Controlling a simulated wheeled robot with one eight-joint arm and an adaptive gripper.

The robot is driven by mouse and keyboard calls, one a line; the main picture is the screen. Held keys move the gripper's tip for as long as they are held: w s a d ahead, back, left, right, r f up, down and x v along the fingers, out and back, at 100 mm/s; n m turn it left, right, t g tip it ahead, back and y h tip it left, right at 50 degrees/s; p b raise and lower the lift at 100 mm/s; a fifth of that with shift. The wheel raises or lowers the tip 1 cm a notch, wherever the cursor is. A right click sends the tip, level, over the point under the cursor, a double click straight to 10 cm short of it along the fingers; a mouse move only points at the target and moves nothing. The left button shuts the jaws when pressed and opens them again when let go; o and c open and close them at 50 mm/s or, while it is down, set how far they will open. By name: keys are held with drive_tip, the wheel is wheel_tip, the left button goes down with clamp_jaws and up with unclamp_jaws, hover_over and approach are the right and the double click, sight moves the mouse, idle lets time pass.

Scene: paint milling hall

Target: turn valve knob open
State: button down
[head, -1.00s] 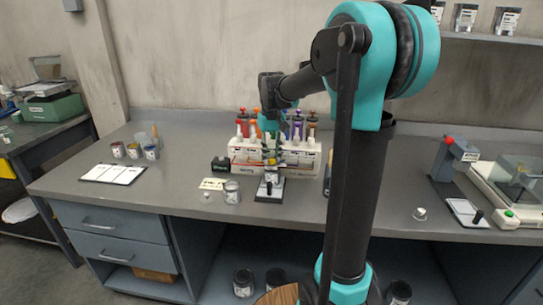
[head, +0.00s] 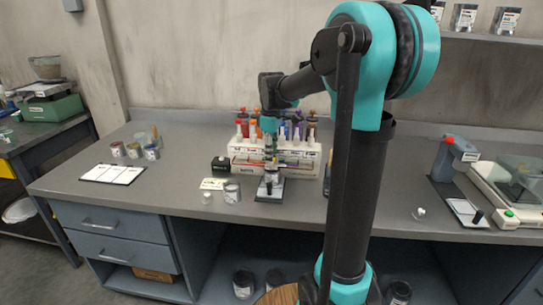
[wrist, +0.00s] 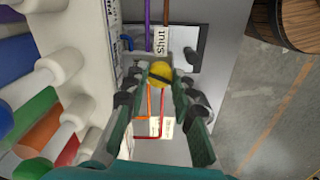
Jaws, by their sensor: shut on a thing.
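The valve knob (wrist: 159,72) is a small yellow round cap with a dark slot, seen from above in the wrist view. My gripper (wrist: 160,82) has its two fingers on either side of it, shut on the knob. A white tag reading "Shut" (wrist: 162,40) lies just beyond the knob. In the head view my gripper (head: 270,158) points down over the small valve stand (head: 270,191) on the bench; the knob is too small and covered there to make out.
A white rack (head: 247,158) with several coloured-cap bottles stands close behind the stand. A grey can (head: 232,191) and a white card (head: 213,184) stand to its left, with a black block (head: 221,164) behind.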

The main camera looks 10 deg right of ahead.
drive_tip(key=shift+n, duration=2.3)
drive_tip(key=c, duration=1.3)
unclamp_jaws()
drive_tip(key=shift+o, duration=0.2)
wheel_tip(320, 180, up, 12)
